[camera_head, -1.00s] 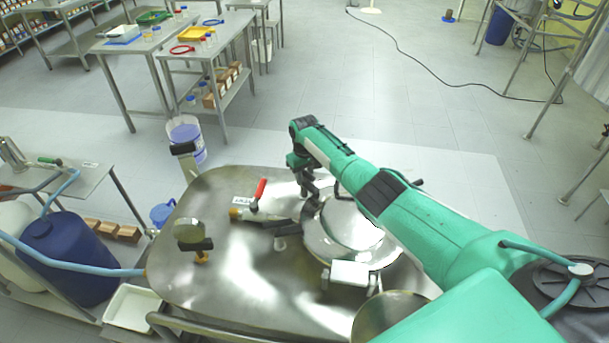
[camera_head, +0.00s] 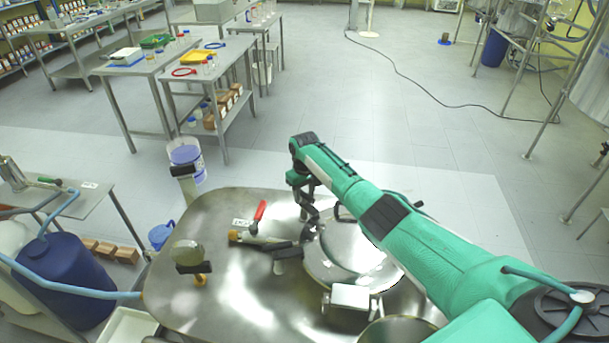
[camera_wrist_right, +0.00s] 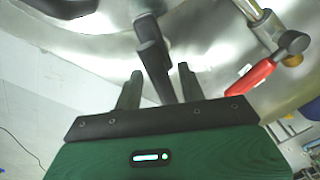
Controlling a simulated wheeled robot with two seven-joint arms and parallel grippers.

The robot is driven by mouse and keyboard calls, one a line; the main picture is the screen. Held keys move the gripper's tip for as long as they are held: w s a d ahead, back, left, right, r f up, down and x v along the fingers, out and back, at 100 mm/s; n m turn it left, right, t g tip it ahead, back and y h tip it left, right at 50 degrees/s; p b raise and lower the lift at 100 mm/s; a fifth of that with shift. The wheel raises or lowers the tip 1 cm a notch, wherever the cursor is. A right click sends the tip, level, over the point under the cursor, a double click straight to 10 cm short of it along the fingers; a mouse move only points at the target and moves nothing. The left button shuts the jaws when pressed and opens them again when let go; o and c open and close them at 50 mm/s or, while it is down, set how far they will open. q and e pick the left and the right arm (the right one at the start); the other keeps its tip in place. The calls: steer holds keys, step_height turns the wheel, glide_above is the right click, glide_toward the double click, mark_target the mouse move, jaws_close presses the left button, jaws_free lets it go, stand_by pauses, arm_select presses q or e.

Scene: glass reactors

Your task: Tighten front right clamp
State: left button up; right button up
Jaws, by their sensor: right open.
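The steel reactor top (camera_head: 215,300) carries a round steel lid (camera_head: 335,272) with clamps around its rim. My right gripper (camera_head: 305,212) hangs over the lid's far left edge in the head view. In the right wrist view its two dark fingers (camera_wrist_right: 160,88) stand apart. A dark clamp handle (camera_wrist_right: 150,50) shows between and beyond the fingertips; I cannot tell whether they touch it. In the head view my gripper and arm partly hide this clamp and the lid's right side. My left gripper is not in view.
A red-handled valve (camera_head: 258,217) stands left of the gripper, and its red handle also shows in the right wrist view (camera_wrist_right: 250,78). A round gauge (camera_head: 187,254) stands farther left on the reactor top. Tables and a blue drum (camera_head: 65,275) are at the left. Open floor lies beyond.

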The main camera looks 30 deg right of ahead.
mark_target(305, 193)
step_height(305, 193, up, 12)
steer(key=b, duration=0.2)
steer(key=shift+b, duration=0.4)
